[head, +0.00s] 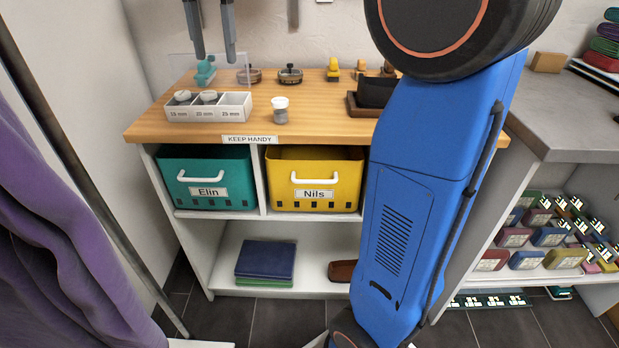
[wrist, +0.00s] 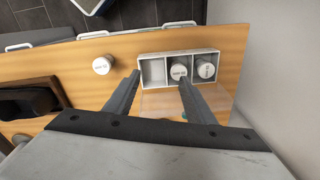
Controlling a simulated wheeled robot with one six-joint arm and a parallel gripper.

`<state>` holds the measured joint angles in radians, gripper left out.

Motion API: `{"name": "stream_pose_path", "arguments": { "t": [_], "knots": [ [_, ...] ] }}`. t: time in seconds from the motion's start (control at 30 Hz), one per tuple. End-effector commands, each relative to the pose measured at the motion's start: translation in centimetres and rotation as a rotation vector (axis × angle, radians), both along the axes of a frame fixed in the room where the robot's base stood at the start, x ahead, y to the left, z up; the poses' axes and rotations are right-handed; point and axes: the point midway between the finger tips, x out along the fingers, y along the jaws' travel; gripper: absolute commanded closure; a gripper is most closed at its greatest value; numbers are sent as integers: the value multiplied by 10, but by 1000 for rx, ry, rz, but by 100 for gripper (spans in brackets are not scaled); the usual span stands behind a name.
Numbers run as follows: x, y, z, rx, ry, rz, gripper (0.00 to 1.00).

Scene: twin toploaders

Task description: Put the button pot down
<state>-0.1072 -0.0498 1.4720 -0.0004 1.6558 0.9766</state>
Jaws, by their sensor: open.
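A white-lidded pot (head: 280,110) stands upright and alone on the wooden top, right of the tray; it also shows in the wrist view (wrist: 102,65). The white three-part tray (head: 232,113) is labelled 15, 20 and 25 mm. One lidded pot (head: 182,97) sits in the 15 mm compartment and another pot (head: 208,97) in the 20 mm one. The 25 mm compartment is empty. My gripper (head: 215,60) is open and empty above and behind the tray. In the wrist view my gripper (wrist: 160,76) has its right fingertip overlapping the middle pot (wrist: 180,71); contact cannot be told.
A clear panel (head: 178,70) stands behind the tray, near a teal miniature (head: 205,71). A dark holder (head: 376,92) is at the right, partly behind my arm. Bins labelled Elin (head: 207,178) and Nils (head: 314,179) sit below. Wood around the lone pot is clear.

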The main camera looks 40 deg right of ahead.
Motion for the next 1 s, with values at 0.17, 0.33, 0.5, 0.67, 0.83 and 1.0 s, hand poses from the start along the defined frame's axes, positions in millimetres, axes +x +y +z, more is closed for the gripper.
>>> {"name": "stream_pose_path", "arguments": {
  "t": [0.17,0.33,0.5,0.67,0.83,1.0],
  "knots": [
    [-43,-12,-23,-7,-50,117,50],
    [-82,-22,-50,-21,-97,233,50],
    [-122,-30,-82,-42,-145,348,50],
    [-159,-37,-117,-67,-187,455,50],
    [-197,-43,-158,-100,-232,569,50],
    [-234,-48,-204,-140,-273,681,50]
  ]
}}
